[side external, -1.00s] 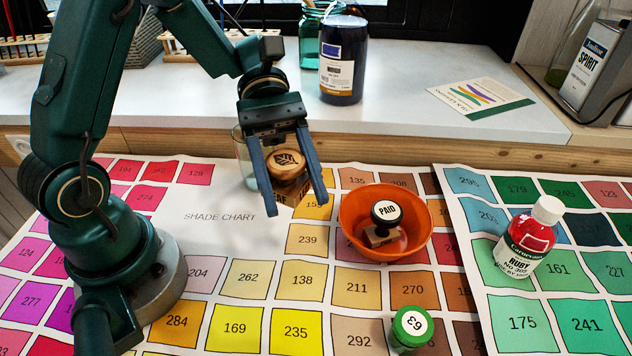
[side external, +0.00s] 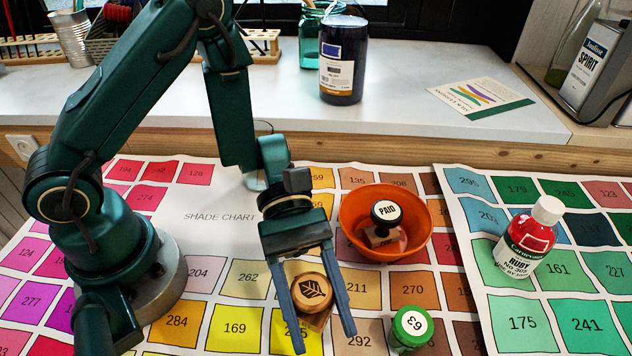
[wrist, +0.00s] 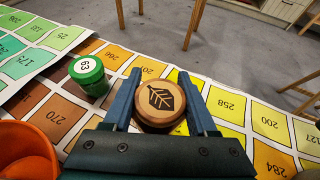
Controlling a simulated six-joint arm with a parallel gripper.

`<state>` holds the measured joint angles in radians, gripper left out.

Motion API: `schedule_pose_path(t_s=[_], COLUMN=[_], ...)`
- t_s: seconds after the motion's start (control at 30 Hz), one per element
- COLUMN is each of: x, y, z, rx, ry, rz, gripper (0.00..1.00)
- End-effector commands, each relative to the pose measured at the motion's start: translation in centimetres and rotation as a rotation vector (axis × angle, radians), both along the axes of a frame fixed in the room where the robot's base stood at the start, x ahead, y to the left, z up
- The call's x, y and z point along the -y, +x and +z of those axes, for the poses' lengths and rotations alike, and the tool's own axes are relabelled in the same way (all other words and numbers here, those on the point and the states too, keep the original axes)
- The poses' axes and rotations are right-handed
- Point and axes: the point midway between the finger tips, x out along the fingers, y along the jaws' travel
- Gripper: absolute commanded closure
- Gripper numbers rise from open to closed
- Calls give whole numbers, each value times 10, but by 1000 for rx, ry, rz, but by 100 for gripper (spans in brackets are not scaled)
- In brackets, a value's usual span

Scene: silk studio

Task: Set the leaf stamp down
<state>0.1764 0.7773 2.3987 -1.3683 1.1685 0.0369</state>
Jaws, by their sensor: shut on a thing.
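The leaf stamp (side external: 312,292) is a round wooden stamp with a dark leaf mark on its top. My gripper (side external: 318,306) is shut on it, with a blue finger on each side. In the side view it is over the yellow and tan squares of the shade chart (side external: 222,217), left of the green 63 pot. Whether its base touches the chart is hard to tell. In the wrist view the leaf stamp (wrist: 160,100) sits upright between the fingers, its leaf top facing the camera.
A green pot marked 63 (side external: 410,328) stands close to the right finger. An orange bowl (side external: 357,236) holding a PAID stamp (side external: 386,213) is behind it. A ruby bottle (side external: 527,240) stands at the right. Flat chart lies free to the left.

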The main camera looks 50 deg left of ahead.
Motion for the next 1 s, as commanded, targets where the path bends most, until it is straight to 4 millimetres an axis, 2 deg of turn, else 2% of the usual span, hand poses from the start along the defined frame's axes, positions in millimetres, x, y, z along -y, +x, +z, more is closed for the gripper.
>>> schedule_pose_path(t_s=[0.3,0.77,0.8,0.83,0.87,1.0], x=[0,0,0,0,0,0], y=[0,0,0,1,1,0], z=[-34,-41,-40,-40,-40,-40], rx=[-4,-1,0,0,0,0], ry=[1,-1,0,0,0,-1], rz=[1,0,0,0,0,0], gripper=[98,98,27,15,12,12])
